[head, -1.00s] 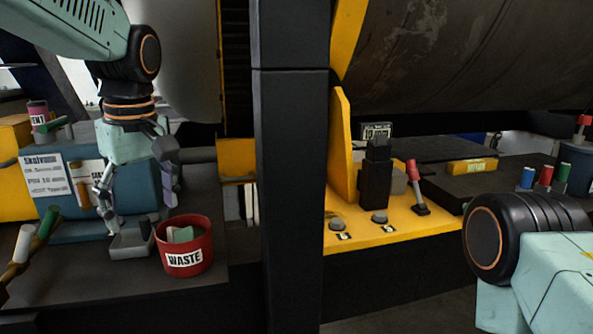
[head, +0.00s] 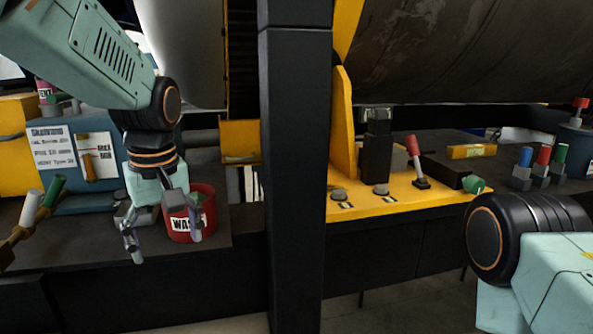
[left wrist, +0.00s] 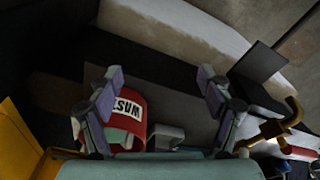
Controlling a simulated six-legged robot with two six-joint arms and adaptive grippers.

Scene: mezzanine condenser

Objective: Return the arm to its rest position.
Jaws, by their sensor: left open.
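My left gripper (head: 166,248) hangs fingers down in front of the dark bench on the left, its two fingers spread apart with nothing between them. It partly covers the red waste bin (head: 205,232) just behind its right finger. In the left wrist view the open fingers (left wrist: 158,85) show with the red bin (left wrist: 135,100) behind the left one. My right arm shows at the lower right of the head view; its gripper is out of frame.
A black post (head: 292,180) stands right of my left arm. Beyond it is a yellow console (head: 400,198) with a red-handled lever (head: 416,160). Green and white handles (head: 45,200) stand at the far left. Papers hang on a blue box (head: 90,203) behind the gripper.

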